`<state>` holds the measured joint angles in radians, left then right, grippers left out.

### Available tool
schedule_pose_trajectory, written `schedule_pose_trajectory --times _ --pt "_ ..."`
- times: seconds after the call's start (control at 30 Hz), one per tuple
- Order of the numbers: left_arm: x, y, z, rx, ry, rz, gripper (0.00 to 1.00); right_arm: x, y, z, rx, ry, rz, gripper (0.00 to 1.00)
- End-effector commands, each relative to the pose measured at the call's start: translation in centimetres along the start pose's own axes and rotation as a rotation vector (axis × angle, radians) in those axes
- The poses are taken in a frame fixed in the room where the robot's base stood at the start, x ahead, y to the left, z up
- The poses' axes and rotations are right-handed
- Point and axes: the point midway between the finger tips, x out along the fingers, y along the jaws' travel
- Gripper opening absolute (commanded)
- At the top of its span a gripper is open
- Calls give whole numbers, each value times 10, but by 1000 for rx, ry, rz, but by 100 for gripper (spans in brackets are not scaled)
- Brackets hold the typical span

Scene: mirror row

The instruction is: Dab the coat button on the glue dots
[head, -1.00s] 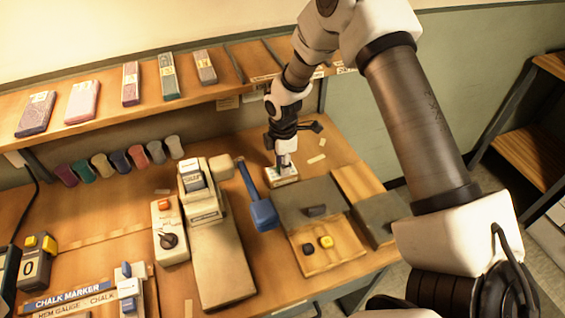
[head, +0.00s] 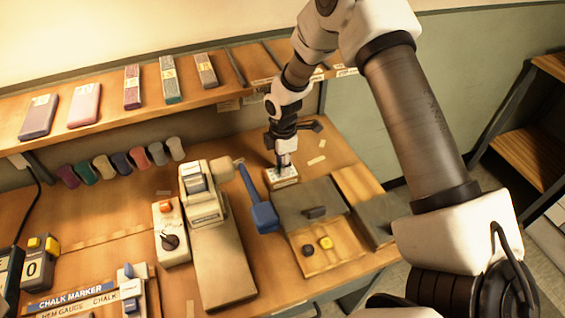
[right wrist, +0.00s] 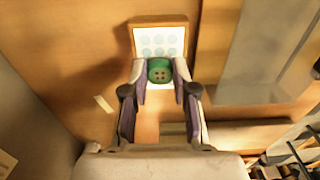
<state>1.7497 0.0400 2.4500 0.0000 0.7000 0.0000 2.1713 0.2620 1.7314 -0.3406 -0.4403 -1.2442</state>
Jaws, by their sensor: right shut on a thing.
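A green four-hole coat button (right wrist: 160,71) is pinched between the fingertips of my right gripper (right wrist: 160,75), its holed face toward the wrist camera. Just beyond it lies a white card with pale blue glue dots (right wrist: 160,40) in a wooden frame; the button and fingers cover its near part. In the head view my right gripper (head: 284,158) points down at the framed card (head: 283,180) at the back of the table. I cannot tell whether the button touches the card. My left gripper is not in view.
A blue paddle-like tool (head: 264,215) lies left of the card. A wooden box with a grey lid (head: 310,205) stands in front, with a black button (head: 307,249) and a yellow button (head: 326,242) in it. A beige machine (head: 222,260) stands further left.

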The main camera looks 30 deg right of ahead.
Motion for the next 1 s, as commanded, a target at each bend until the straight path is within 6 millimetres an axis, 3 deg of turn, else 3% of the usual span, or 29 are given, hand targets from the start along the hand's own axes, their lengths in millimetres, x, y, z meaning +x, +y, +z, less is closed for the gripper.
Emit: schedule_pose_trajectory --times 0.03,0.53,1.0 --pt "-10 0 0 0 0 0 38 -11 0 0 0 0 1 0" --pt "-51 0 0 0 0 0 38 -58 1 0 0 0 1 0" --pt "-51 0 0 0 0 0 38 -59 1 0 0 0 2 0"
